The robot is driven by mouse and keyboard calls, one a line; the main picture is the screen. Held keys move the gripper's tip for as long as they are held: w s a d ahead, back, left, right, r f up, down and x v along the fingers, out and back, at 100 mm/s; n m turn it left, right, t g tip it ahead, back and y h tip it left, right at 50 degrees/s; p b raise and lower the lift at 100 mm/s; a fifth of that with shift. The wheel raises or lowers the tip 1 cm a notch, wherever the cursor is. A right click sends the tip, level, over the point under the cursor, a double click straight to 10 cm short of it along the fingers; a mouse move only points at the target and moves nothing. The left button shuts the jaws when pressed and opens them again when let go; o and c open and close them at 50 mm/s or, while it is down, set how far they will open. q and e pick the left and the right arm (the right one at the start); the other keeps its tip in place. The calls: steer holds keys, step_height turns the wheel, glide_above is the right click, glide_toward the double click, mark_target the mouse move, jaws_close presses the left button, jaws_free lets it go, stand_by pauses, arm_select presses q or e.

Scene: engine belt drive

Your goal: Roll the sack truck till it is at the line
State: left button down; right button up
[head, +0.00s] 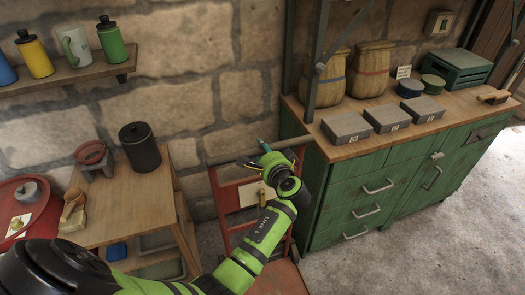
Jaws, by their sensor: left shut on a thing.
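The red sack truck (222,208) stands upright against the gap between the wooden side table and the green cabinet. Its dark top handle bar runs across behind my left gripper (268,158). That gripper is shut on the sack truck's handle, and my green arm hides much of the truck's middle. The truck's lower part shows only partly beside my arm, and its wheels are hidden. I see no line on the floor in this view. My right gripper is out of view.
The green cabinet (350,208) stands close on the truck's right, with sacks, grey boxes and a green crate (461,68) on top. The wooden table (128,205) with a black canister (140,147) is close on the left. Bare floor (430,250) lies at the lower right.

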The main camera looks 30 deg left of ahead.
arm_select(q)
steer(key=c, duration=0.8)
jaws_free()
steer(key=shift+w+a, duration=0.1)
steer(key=shift+o, duration=0.2)
steer(key=v, duration=0.7)
steer(key=shift+s, duration=0.25)
